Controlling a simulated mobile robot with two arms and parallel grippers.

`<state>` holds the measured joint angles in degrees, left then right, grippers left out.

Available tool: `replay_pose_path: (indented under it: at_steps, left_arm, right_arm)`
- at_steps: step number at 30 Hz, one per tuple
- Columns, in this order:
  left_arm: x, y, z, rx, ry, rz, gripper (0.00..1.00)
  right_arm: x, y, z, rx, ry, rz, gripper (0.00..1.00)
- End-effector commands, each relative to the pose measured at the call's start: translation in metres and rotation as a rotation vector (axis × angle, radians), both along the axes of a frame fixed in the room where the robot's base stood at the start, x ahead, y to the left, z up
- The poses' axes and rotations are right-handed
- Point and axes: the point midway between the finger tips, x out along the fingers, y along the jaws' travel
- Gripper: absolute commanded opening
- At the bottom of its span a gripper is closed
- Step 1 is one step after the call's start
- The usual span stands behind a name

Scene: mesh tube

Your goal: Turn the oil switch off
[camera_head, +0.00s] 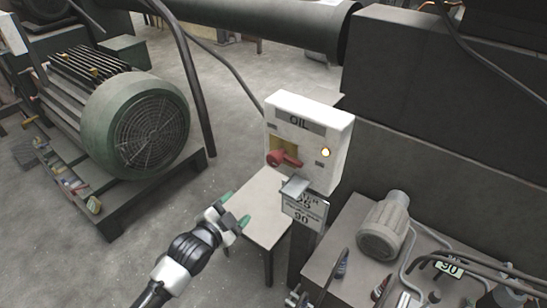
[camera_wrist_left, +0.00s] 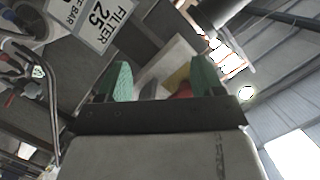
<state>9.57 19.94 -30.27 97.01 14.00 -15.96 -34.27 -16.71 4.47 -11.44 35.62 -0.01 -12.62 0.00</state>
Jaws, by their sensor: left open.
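The oil switch is a red rotary handle (camera_head: 285,158) on a yellow plate, on the front of a white box (camera_head: 312,112) labelled OIL. A small lamp (camera_head: 325,152) glows yellow-white to the right of the handle. My left gripper (camera_head: 236,219) is open and empty, below and left of the box, apart from the handle. In the left wrist view its green fingers (camera_wrist_left: 160,75) stand wide apart. Part of the red handle (camera_wrist_left: 184,90) shows between them, partly hidden by the gripper body, with the yellow plate (camera_wrist_left: 177,77) behind. My right gripper is not in view.
A small grey table (camera_head: 258,195) stands under the box, near my left gripper. A sign plate (camera_head: 304,211) hangs below the box. A green motor (camera_head: 137,122) is at left, and a machine with pipes and a small motor (camera_head: 384,227) is at right. Open floor lies at left.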

Motion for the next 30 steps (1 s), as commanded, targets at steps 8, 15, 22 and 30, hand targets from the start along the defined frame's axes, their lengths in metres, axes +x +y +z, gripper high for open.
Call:
replay_pose_path:
  at_steps: [8, 15, 22, 30]
  left_arm:
    - [-0.012, -0.037, 0.103, 0.031, -0.24, -0.141, 0.67]
    - [0.016, -0.058, 0.107, 0.029, -0.246, -0.143, 0.67]
    - [0.051, -0.084, 0.106, 0.03, -0.244, -0.143, 0.67]
    - [0.071, -0.098, 0.104, 0.03, -0.244, -0.142, 0.67]
  right_arm:
    - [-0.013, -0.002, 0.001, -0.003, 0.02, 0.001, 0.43]
    - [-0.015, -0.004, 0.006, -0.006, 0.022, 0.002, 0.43]
    - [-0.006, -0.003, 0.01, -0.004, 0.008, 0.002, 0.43]
    - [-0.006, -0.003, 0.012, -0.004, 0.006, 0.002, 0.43]
